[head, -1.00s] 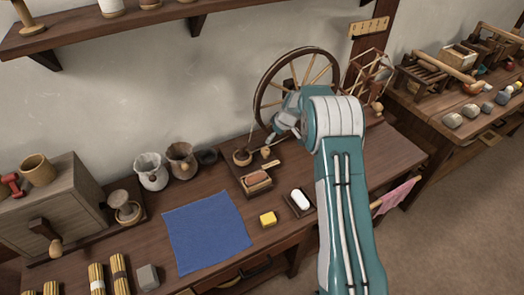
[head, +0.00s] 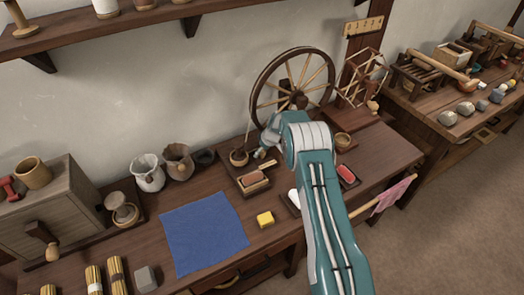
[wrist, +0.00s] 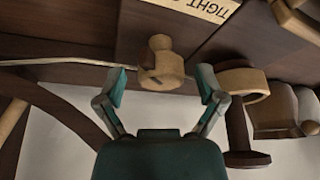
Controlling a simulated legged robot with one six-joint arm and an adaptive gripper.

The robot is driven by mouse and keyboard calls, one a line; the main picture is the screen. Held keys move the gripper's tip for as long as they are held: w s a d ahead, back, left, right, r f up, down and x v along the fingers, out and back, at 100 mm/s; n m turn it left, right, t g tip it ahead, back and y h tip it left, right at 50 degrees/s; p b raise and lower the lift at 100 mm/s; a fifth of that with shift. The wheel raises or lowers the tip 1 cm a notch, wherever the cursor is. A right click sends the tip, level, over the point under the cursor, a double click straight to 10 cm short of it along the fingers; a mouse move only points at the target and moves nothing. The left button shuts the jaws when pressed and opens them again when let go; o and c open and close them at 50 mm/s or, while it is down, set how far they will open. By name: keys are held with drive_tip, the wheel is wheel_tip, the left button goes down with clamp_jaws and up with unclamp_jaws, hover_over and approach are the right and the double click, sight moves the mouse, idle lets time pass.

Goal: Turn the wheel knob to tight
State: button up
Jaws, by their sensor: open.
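The pale wooden knob (wrist: 161,62) shows in the wrist view, with a rounded end on a thicker round body. A label (wrist: 210,8) reading TIGHT lies near it, partly cut off by the frame edge. My gripper (wrist: 160,86) is open, its two teal fingers apart on either side of the knob's line; I cannot tell whether they touch it. In the head view my gripper (head: 266,147) is low in front of the spinning wheel (head: 293,92), over its base, and mostly covers the knob there. The pale label (head: 268,164) shows just below it.
A small cup (head: 239,157) and a brush-like block (head: 254,178) sit on the base beside my gripper. A thin cord (wrist: 65,61) crosses near the knob.

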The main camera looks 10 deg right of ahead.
drive_tip(key=c, duration=1.2)
drive_tip(key=shift+o, duration=0.2)
drive_tip(key=shift+m, duration=0.3)
drive_tip(key=m+h, duration=0.1)
drive_tip(key=m, duration=0.3)
drive_tip(key=shift+s+a+f+t+h, duration=0.1)
drive_tip(key=shift+t+h, duration=0.3)
drive_tip(key=m+h, duration=0.1)
drive_tip(key=m, duration=0.3)
drive_tip(key=shift+m+h, duration=0.4)
drive_tip(key=m+h, duration=0.1)
drive_tip(key=m, duration=0.4)
drive_tip(key=shift+f+h, duration=0.1)
drive_tip(key=shift+h, duration=0.3)
drive_tip(key=shift+m+g+h, duration=0.5)
drive_tip(key=shift+m+g, duration=0.2)
drive_tip(key=shift+m, duration=1.1)
